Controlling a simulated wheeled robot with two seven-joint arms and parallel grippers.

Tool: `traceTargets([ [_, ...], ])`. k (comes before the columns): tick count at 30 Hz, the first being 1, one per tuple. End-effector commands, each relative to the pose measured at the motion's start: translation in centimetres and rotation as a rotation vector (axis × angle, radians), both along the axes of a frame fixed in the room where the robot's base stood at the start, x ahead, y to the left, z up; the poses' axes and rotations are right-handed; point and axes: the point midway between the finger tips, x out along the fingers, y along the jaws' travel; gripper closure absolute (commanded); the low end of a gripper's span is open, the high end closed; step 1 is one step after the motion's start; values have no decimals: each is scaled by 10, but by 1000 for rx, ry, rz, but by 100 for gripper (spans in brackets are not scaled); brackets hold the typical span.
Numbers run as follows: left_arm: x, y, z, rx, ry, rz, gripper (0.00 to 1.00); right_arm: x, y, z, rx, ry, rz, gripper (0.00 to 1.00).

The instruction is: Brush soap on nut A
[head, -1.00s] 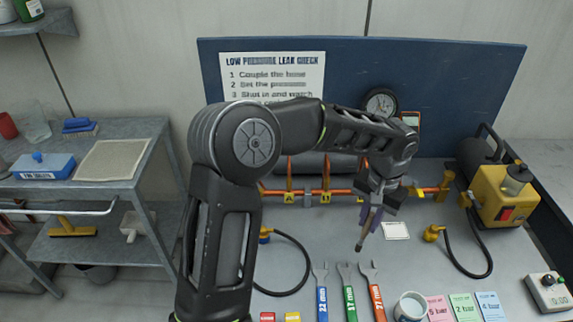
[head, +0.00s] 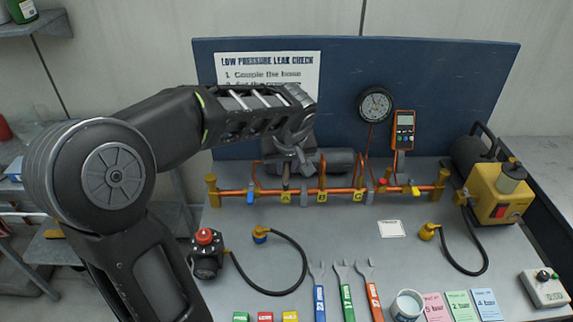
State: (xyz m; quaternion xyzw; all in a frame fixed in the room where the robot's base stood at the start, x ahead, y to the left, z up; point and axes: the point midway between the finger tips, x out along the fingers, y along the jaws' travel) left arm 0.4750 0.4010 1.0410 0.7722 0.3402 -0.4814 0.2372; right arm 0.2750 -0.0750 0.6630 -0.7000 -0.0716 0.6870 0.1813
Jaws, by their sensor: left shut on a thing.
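My left gripper (head: 291,168) hangs over the left part of the copper pipe (head: 340,192), shut on the brush (head: 286,184). Most of the brush is hidden by the gripper; its end points down just above the yellow tag A (head: 286,198). Nut A itself is largely hidden there, and I cannot tell whether the bristles touch it. A white pot (head: 407,306) stands at the front of the bench. My right gripper is not in view.
Tags B (head: 321,197) and C (head: 358,196) sit along the pipe. A gauge (head: 375,104) and an orange meter (head: 403,130) stand behind it. A yellow pump (head: 500,196) is at right. Spanners (head: 346,290) and coloured cards (head: 460,306) lie in front.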

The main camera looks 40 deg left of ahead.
Motion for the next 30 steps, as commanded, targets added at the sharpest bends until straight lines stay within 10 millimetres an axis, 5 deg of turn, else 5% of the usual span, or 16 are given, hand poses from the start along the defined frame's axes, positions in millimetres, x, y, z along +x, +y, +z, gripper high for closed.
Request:
traceTargets([
  [13,3,2,-6,0,3,-2,100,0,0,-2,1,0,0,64],
  [30,22,17,-38,1,3,-4,100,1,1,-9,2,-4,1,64],
])
